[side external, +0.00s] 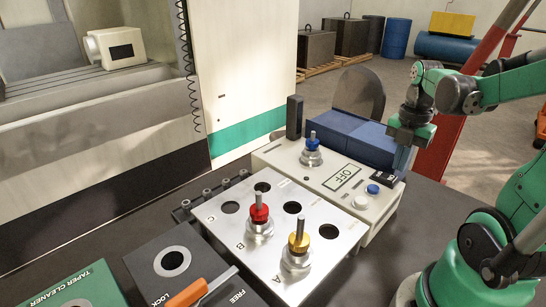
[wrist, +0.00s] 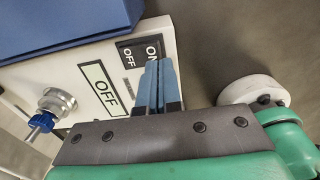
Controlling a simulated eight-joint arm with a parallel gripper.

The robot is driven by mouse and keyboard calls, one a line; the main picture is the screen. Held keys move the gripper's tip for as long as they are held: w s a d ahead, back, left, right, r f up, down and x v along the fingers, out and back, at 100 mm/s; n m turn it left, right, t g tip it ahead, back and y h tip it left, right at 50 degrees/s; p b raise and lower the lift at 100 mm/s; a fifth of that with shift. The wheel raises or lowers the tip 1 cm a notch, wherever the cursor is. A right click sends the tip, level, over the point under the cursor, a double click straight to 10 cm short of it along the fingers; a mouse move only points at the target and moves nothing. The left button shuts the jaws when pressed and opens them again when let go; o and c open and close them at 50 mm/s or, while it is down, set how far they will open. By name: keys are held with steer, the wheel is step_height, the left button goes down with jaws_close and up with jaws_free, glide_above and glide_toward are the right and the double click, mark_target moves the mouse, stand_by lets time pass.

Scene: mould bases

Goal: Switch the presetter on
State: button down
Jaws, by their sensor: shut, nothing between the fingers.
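The presetter (side external: 290,152) is a pale box with a display (side external: 342,177) that reads OFF. The display also shows in the wrist view (wrist: 102,88). A black rocker switch (side external: 384,179) marked ON and OFF sits at the presetter's right end; in the wrist view the switch (wrist: 140,51) shows ON on the right and OFF on the left. My gripper (side external: 400,170) is shut and empty, with its blue fingers pointing down by the switch. In the wrist view the fingertips (wrist: 159,62) overlap the switch's ON side. I cannot tell whether they touch it.
A blue-topped tool holder (side external: 311,151) stands on the presetter, beside a blue block (side external: 360,137). In front is a metal plate (side external: 215,215) bearing red (side external: 259,212) and yellow (side external: 299,242) holders. A blue button (side external: 373,189) and white knob (side external: 361,202) sit near the switch.

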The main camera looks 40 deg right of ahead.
steer(key=shift+f, duration=1.35)
stand_by(0.8)
steer(key=shift+r, duration=3.5)
steer(key=w+a+m+t, duration=0.1)
steer(key=a+m, duration=0.1)
steer(key=w+a+m+t+h, duration=0.1)
steer(key=w+a+m, duration=0.1)
steer(key=a+m, duration=0.1)
steer(key=w+a+m+t, duration=0.1)
steer(key=w+a+m, duration=0.1)
steer(key=shift+w+a+f+m, duration=0.25)
steer(key=shift+a+f+m, duration=0.05)
steer(key=shift+f, duration=0.1)
steer(key=w+a+m+t, duration=0.1)
steer(key=a+m, duration=0.2)
steer(key=a+m+t, duration=0.1)
steer(key=a+m, duration=0.2)
steer(key=w+a+m+t, duration=0.1)
steer(key=a+m, duration=0.2)
steer(key=shift+w+a+f+t+y, duration=0.3)
steer(key=shift+w+a+t+y, duration=0.05)
steer(key=shift+a+t+y, duration=0.05)
steer(key=shift+a+m, duration=0.6)
steer(key=shift+m, duration=0.1)
